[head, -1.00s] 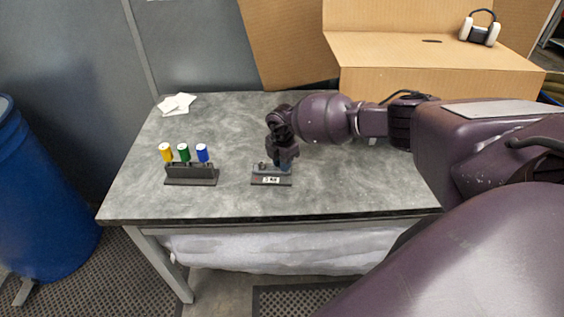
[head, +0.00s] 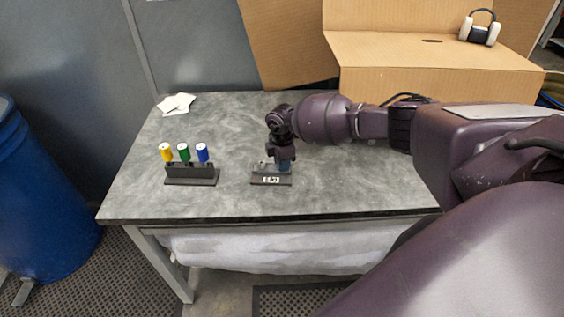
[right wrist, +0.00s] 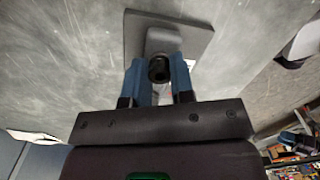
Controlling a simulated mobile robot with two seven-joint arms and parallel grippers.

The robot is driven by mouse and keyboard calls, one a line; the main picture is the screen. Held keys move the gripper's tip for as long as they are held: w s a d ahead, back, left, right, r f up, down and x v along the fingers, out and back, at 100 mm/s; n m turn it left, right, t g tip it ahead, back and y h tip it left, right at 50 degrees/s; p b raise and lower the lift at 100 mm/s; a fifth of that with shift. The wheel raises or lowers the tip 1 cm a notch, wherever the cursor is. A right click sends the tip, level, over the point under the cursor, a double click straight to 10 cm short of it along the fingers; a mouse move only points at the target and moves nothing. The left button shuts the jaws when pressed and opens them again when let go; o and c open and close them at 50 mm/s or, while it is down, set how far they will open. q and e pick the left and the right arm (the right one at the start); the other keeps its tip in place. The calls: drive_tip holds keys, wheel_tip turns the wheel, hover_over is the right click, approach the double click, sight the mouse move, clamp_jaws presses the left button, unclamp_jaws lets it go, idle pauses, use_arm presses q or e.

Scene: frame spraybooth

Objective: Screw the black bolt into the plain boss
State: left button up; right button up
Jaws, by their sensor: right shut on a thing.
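The black bolt (right wrist: 159,70) shows end-on in the right wrist view, between the two blue fingers of my right gripper (right wrist: 159,82). The gripper is shut on it. Behind the bolt, a grey block (right wrist: 163,40) stands on the dark grey base plate (right wrist: 198,38); whether this block is the plain boss I cannot tell. In the head view my right gripper (head: 284,167) points down at the right part of the base (head: 257,181), hiding what is under it. How deep the bolt sits is hidden. My left gripper is not in view.
A dark rack (head: 191,181) with yellow-, green- and blue-topped tools stands left of the base, with a gap between. White cloths (head: 176,103) lie at the back left. A cardboard box (head: 430,70) stands behind the table. The table front is clear.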

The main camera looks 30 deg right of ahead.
drive_tip(key=m, duration=0.4)
idle(0.4)
drive_tip(key=o, duration=0.6)
drive_tip(key=shift+c, duration=0.2)
